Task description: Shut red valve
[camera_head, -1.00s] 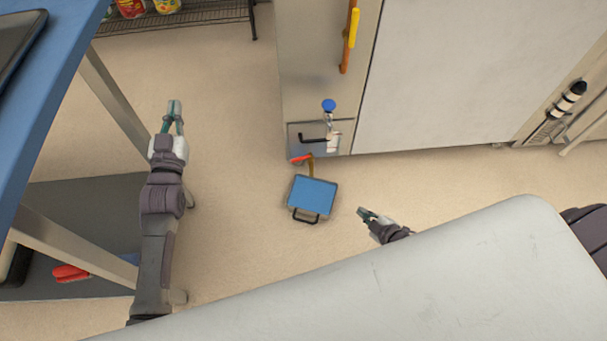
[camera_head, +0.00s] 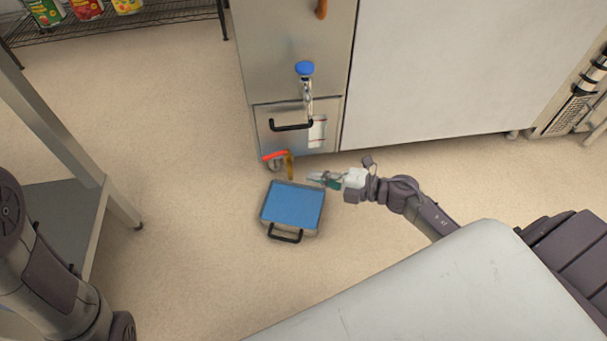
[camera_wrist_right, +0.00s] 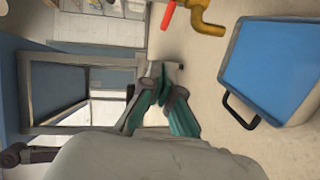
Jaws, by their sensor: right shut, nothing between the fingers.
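The red valve handle (camera_head: 274,155) sits low at the foot of the steel oven front, beside a brass-yellow pipe (camera_head: 289,166). The handle lies roughly level and tilts up slightly to the right. The right wrist view also shows the red handle (camera_wrist_right: 169,14) and yellow pipe (camera_wrist_right: 203,17) at its top edge. My right gripper (camera_head: 312,178) is shut and empty, just right of the pipe, with its tips pointing left. A small gap seems to separate it from the pipe. Its fingers (camera_wrist_right: 160,88) also show in the right wrist view. My left gripper is out of view.
A blue-topped box (camera_head: 295,206) with a black handle stands on the floor just below the valve. A blue knob (camera_head: 305,68) and black drawer handle (camera_head: 291,126) project above it. A wire rack (camera_head: 130,24) stands at the back left.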

